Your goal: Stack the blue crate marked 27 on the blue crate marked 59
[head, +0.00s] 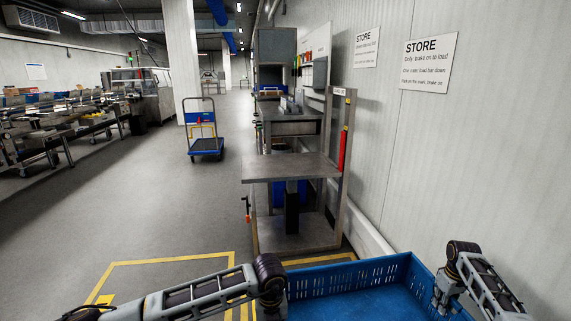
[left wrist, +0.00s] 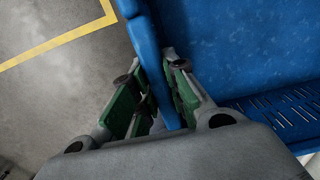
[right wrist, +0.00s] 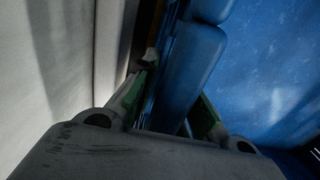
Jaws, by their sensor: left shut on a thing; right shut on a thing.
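A blue crate (head: 350,275) with slotted walls is at the bottom right of the head view, close in front of me. It looks empty in the part that shows, and no number is readable on it. My left gripper (left wrist: 152,78) is shut on the crate's left wall, one finger on each side. My right gripper (right wrist: 165,80) is shut on the right wall; its view is dark. In the head view both gripper tips are hard to make out. I cannot tell which numbered crate this is, and no second crate is clearly identifiable.
A metal stand (head: 290,168) with a flat top is just beyond the crate, with something blue (head: 278,192) partly hidden beneath. A wall (head: 510,150) runs close along the right. A blue trolley (head: 206,146) stands farther off. Grey floor with yellow lines is open at left.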

